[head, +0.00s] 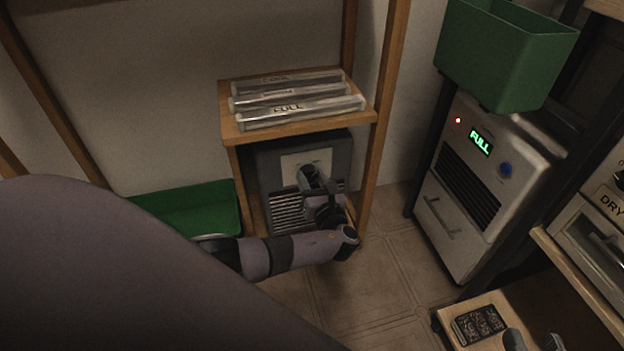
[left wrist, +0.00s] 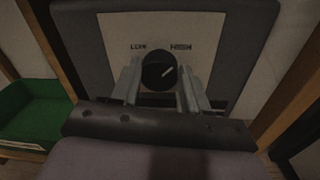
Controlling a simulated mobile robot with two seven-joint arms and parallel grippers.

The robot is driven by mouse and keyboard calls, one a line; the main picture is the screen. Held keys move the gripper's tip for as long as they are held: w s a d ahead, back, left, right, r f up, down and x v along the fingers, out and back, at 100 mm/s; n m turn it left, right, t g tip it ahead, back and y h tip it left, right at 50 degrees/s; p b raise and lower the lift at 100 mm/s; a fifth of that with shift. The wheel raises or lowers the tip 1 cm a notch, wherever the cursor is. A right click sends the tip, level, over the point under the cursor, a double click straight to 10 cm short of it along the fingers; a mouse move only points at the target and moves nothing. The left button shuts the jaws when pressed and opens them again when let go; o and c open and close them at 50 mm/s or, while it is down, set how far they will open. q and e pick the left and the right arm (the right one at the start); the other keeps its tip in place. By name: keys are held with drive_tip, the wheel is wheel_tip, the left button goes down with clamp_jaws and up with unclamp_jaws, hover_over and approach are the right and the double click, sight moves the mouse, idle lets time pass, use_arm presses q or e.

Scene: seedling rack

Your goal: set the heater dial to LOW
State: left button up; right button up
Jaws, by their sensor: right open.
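The heater (head: 343,150) is a dark grey box with a front grille, on the wooden rack's lower level. In the left wrist view, its pale panel (left wrist: 119,28) reads LOW at left and HIGH at right. My right gripper (head: 533,342) is open at the bottom right edge, over a wooden surface.
Clear tubes (head: 300,112), one marked FULL, lie on the shelf (head: 232,127) above the heater. A green tray (head: 200,212) is left of it. At right stand a white unit (head: 440,205) with a FULL display and a green bin (head: 500,60). Floor between is clear.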

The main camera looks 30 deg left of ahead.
use_arm(q)
drive_tip(key=shift+n, duration=0.4)
drive_tip(key=n, duration=0.3)
drive_tip(key=shift+n, duration=0.3)
drive_tip(key=n, duration=0.4)
drive_tip(key=shift+s+h, duration=0.1)
drive_tip(key=shift+h, duration=0.2)
drive_tip(key=n, duration=0.4)
drive_tip(key=shift+a+n, duration=0.1)
drive_tip(key=shift+n, duration=2.4)
drive_tip(key=shift+t+h, duration=0.3)
drive_tip(key=o, duration=1.1)
drive_tip(key=shift+c, duration=0.2)
drive_tip(key=shift+s, duration=0.1)
